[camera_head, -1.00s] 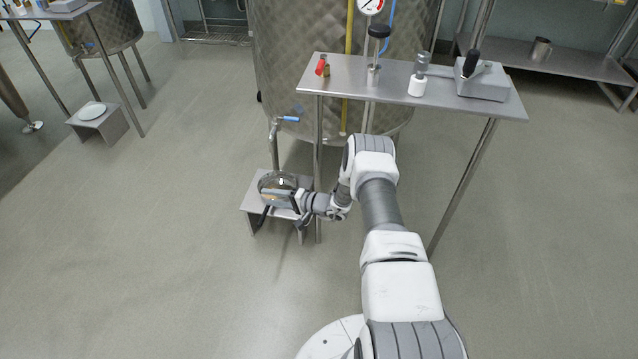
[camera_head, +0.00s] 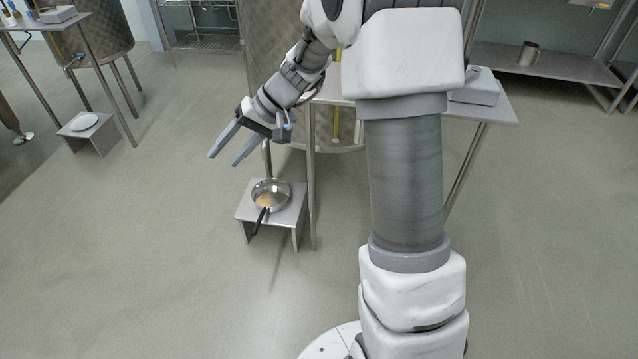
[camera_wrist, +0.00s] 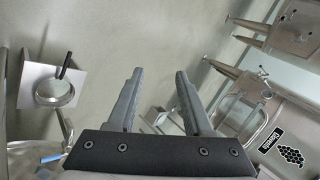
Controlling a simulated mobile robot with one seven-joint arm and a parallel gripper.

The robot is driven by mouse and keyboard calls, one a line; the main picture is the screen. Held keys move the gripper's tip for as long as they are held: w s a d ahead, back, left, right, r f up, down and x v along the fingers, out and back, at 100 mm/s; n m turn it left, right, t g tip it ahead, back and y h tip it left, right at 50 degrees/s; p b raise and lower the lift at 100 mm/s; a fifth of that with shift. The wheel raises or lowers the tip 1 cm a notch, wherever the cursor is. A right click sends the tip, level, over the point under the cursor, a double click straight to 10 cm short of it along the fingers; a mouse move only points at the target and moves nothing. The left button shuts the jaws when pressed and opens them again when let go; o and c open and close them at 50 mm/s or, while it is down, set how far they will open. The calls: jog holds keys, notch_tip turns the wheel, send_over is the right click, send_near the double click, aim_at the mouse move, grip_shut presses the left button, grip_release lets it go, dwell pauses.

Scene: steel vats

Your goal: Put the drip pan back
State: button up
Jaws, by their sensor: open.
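The drip pan (camera_head: 271,190), a round steel pan with a dark handle, sits on a low steel stand (camera_head: 291,216) in front of the vat. Its handle points toward the lower left, over the stand's front edge. Something tan shows inside the pan, or a reflection; I cannot tell which. The pan (camera_wrist: 54,92) also shows at the left of the wrist view, on the pale stand top. My gripper (camera_head: 222,160) is open and empty, raised above and to the left of the pan, apart from it. Its two fingers (camera_wrist: 157,88) show nothing between them in the wrist view.
A steel table (camera_head: 497,108) stands behind my arm, bearing a grey box (camera_head: 476,90); my arm hides most of its top. The vat (camera_head: 283,66) is behind the pan. A second low stand with a white plate (camera_head: 83,121) is at left.

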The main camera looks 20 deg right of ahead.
jog(key=s+d+r+t+h, duration=0.1)
jog(key=s+d+r+h, duration=0.2)
jog(key=s, duration=0.5)
jog(key=s+d+r+t+h, duration=0.1)
jog(key=s+r, duration=0.3)
jog(key=s, duration=0.5)
jog(key=s+d+r+t+h, duration=0.1)
jog(key=s+d+r+h, duration=0.3)
jog(key=s, duration=0.5)
jog(key=shift+d+r+n+t+h, duration=0.2)
jog(key=shift+d+n+t+h, duration=0.1)
jog(key=shift+d+n+t, duration=0.1)
jog(key=shift+r, duration=0.1)
notch_tip(320, 180, up, 28)
jog(key=p, duration=2.8)
jog(key=shift+r, duration=0.15)
